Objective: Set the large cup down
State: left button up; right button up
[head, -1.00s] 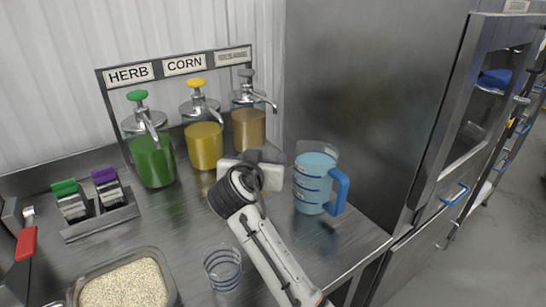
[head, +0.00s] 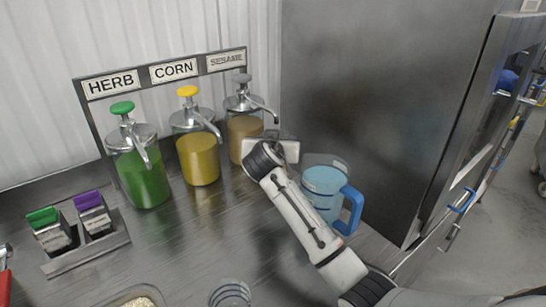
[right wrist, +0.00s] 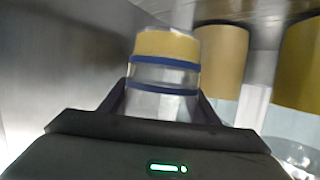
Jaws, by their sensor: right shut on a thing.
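My right gripper (head: 280,150) is at the back right of the counter, just right of the sesame dispenser. In the right wrist view my right gripper (right wrist: 163,105) is shut on a clear cup (right wrist: 163,76) with blue bands. A tan-yellow layer shows at the cup's upper end in that picture. In the head view my gripper and arm hide this cup, so I cannot tell its height above the counter. Another clear cup with dark bands (head: 230,294) is partly visible at the bottom edge. My left gripper is not in view.
Herb (head: 139,180), corn (head: 197,155) and sesame (head: 243,135) dispensers stand along the back. A blue-handled pitcher (head: 323,185) stands right of my arm, close to the steel cabinet (head: 370,110). A rice tray (head: 135,299) shows at the bottom. The counter's middle is clear.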

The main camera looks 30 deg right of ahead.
jog(key=shift+s+f, duration=0.2)
jog(key=shift+f, duration=0.2)
notch_tip(320, 180, down, 5)
jog(key=b, duration=0.3)
jog(key=o, duration=1.2)
jog(key=v, duration=1.2)
jog(key=shift+r, duration=0.15)
